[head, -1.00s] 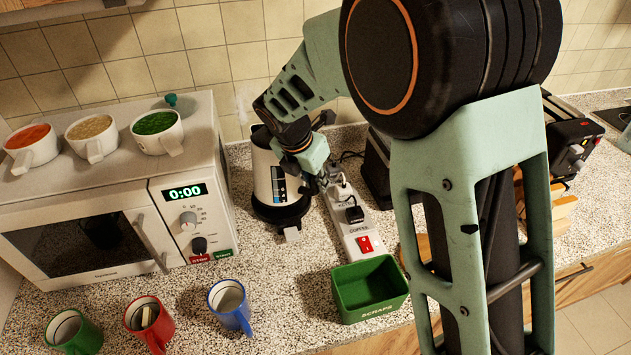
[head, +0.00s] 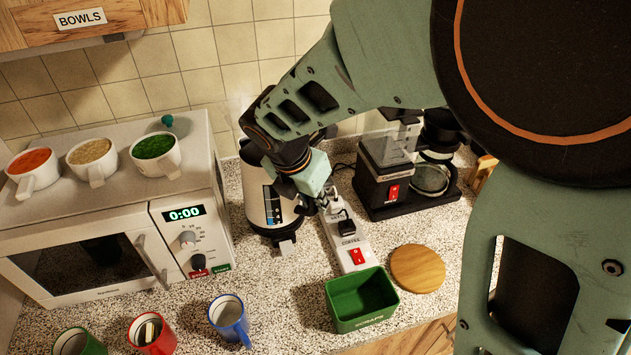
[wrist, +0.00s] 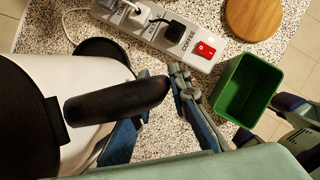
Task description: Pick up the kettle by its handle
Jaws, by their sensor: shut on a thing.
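The kettle (head: 257,195) has a white body with a dark lid and a dark lower part. It stands upright between the microwave and the power strip in the head view. In the wrist view its white body (wrist: 75,120) fills the left side and its black handle (wrist: 118,101) points toward the middle. My gripper (head: 318,194) is at the kettle's right side, shut on the handle. One finger shows right of the handle in the wrist view; the other is partly hidden behind it. A dark round base (wrist: 97,48) shows beyond the kettle; I cannot tell whether they touch.
The microwave (head: 100,245) stands close left, with bowls on top. The power strip (head: 347,240) and coffee maker (head: 395,180) are to the right. A green scraps bin (head: 362,300), round wooden board (head: 417,268) and several mugs, including a blue one (head: 229,318), are in front.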

